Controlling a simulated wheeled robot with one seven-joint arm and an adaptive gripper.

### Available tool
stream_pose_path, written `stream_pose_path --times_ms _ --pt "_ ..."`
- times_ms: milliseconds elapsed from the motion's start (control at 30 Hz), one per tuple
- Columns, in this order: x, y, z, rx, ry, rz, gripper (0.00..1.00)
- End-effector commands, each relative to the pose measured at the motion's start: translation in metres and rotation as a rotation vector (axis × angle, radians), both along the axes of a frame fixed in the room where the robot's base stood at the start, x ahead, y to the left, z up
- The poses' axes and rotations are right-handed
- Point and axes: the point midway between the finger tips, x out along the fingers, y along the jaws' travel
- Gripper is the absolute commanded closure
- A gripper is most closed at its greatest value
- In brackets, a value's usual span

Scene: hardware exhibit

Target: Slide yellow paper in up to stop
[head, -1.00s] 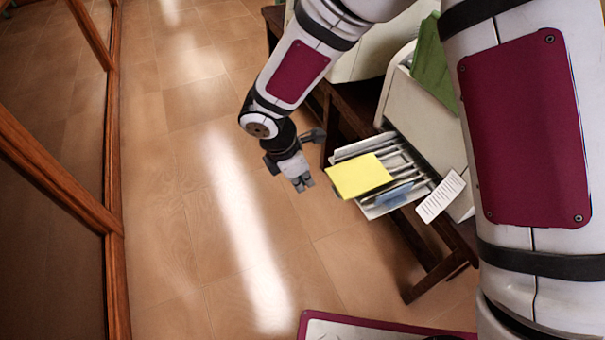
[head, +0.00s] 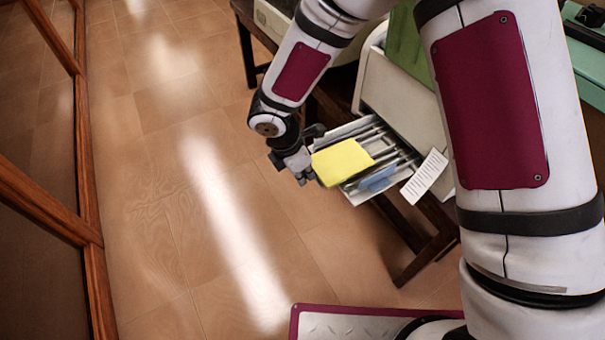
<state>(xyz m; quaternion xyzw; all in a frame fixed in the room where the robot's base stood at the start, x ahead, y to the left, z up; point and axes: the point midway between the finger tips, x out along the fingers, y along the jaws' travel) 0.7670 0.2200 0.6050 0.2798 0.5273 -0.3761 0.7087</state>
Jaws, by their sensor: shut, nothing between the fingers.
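The yellow paper (head: 343,162) lies over the left part of an open drawer or tray (head: 362,200) with several dividers, which sticks out of a pale cabinet-like unit (head: 398,95). The paper's left edge overhangs the tray toward the floor side. My gripper (head: 303,178) is shut and empty, at the left edge of the paper. It looks very close to that edge, but I cannot tell whether it touches. How far the paper reaches in is not clear from this view.
A blue piece (head: 378,179) lies in the tray beside the yellow paper. A white printed card (head: 424,177) hangs at the tray's right. A dark wooden table (head: 428,245) stands beneath. A green item (head: 410,45) is on the unit. The tiled floor (head: 160,200) at left is clear.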

Motion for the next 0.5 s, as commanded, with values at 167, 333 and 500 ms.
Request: stream_pose_path --times_ms 167,333,500 --pt "0.014 -0.021 0.001 -0.002 0.0 -0.007 1.0" --pt "0.032 -0.047 0.001 0.0 0.0 -0.005 1.0" --pt "0.038 -0.056 0.0 0.0 0.0 -0.002 1.0"
